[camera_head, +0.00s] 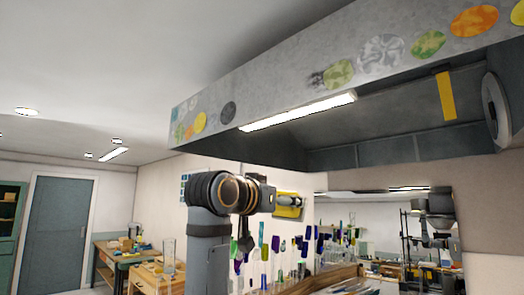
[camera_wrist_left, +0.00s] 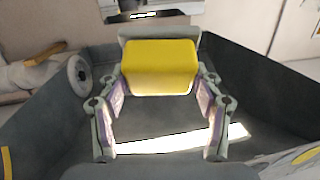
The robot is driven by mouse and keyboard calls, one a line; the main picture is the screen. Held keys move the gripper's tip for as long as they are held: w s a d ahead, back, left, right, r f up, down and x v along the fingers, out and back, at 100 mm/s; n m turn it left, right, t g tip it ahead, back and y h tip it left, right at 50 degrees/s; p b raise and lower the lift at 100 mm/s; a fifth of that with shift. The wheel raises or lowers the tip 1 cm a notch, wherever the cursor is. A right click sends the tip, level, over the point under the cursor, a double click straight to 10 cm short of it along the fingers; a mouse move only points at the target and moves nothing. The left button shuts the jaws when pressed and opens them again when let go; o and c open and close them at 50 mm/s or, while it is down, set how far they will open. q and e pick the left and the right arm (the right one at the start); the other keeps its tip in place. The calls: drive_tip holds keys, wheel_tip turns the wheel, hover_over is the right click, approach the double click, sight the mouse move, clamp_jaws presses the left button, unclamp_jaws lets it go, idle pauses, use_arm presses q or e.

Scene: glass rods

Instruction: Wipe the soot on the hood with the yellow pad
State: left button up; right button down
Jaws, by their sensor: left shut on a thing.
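The yellow pad (camera_head: 289,199) is in my left gripper (camera_head: 280,205), below the hood's left part and apart from it in the head view. In the left wrist view the yellow pad (camera_wrist_left: 160,66) sits between the fingers of my left gripper (camera_wrist_left: 160,92), which is shut on it. The grey hood (camera_head: 270,88) runs from the middle to the upper right. A small dark smudge like soot (camera_head: 317,79) is on its front face beside a green oval patch. My right gripper is not in view.
Several coloured oval patches, including an orange one (camera_head: 474,21), mark the hood's face. A lit strip (camera_head: 298,111) is under its front edge. A yellow strip (camera_head: 445,96) is on the inside. Coloured glass rods (camera_head: 275,245) stand below the gripper.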

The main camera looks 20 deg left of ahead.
use_arm(q)
drive_tip(key=s+d+r+m+t+h+p, duration=0.1)
drive_tip(key=s+r+h, duration=0.1)
drive_tip(key=s+r, duration=0.55)
drive_tip(key=s+r+m+t+h+p, duration=0.15)
drive_tip(key=s+r, duration=0.25)
drive_tip(key=r, duration=0.6)
drive_tip(key=s+d+r+t+h+p, duration=0.1)
drive_tip(key=s+r+t, duration=0.1)
drive_tip(key=s+r, duration=0.45)
drive_tip(key=w+d+r+p, duration=0.1)
drive_tip(key=w+d, duration=0.1)
drive_tip(key=w, duration=0.5)
drive_tip(key=shift+w+d+r+g, duration=0.15)
drive_tip(key=shift+w+r+g, duration=0.1)
drive_tip(key=shift+g, duration=0.1)
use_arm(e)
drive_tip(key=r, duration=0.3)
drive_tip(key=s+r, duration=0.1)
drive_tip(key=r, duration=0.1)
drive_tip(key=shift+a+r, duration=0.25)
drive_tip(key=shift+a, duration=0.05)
use_arm(q)
drive_tip(key=shift+s, duration=0.1)
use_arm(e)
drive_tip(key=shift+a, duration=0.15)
use_arm(q)
drive_tip(key=shift+w+d, duration=0.3)
drive_tip(key=shift+w, duration=0.65)
drive_tip(key=shift+s+d, duration=0.1)
